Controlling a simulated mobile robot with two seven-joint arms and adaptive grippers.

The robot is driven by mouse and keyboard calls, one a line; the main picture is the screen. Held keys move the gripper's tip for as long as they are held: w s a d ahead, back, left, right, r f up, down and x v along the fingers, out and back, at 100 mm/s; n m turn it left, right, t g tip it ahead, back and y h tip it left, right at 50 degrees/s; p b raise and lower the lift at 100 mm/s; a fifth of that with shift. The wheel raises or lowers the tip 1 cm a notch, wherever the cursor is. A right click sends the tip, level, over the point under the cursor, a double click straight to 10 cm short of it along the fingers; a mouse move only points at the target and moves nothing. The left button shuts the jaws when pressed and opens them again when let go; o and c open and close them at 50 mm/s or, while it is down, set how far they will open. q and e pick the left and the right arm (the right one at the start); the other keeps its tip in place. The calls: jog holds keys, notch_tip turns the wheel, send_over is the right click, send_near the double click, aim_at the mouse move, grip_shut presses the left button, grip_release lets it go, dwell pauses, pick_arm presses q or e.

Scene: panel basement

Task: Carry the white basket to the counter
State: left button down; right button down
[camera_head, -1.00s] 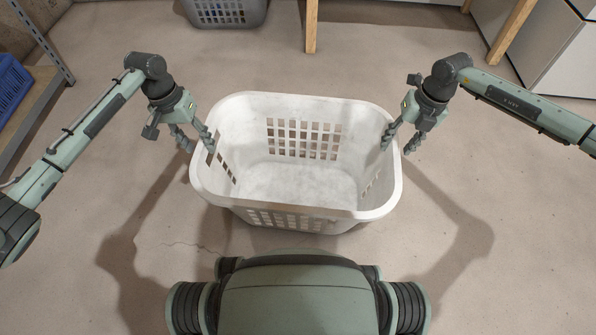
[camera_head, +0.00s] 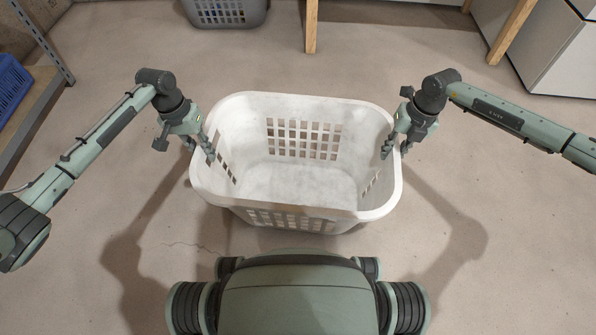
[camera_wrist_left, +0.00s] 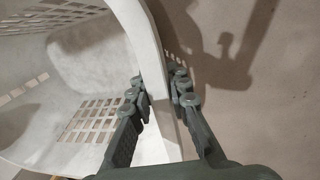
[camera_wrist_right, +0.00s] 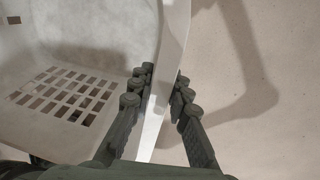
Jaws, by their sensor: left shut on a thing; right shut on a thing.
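The white basket (camera_head: 300,212) is empty and stands upright in front of my base in the head view. My left gripper (camera_head: 203,150) is shut on its left rim, with one finger inside and one outside. The left wrist view shows the basket's rim (camera_wrist_left: 150,50) between the fingers (camera_wrist_left: 160,95). My right gripper (camera_head: 394,147) is shut on the right rim. The right wrist view shows that rim (camera_wrist_right: 172,40) between the fingers (camera_wrist_right: 163,90). No counter can be made out for certain.
A grey basket (camera_head: 225,12) with things in it stands at the top. Wooden legs (camera_head: 311,28) stand behind the white basket. White cabinets (camera_head: 560,55) are at the upper right. A shelf with a blue crate (camera_head: 12,88) is at the left. The floor around the white basket is clear.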

pick_arm(q)
jog(key=shift+w+r, duration=0.1)
jog(key=shift+r, duration=0.15)
pick_arm(e)
jog(key=shift+r, duration=0.2)
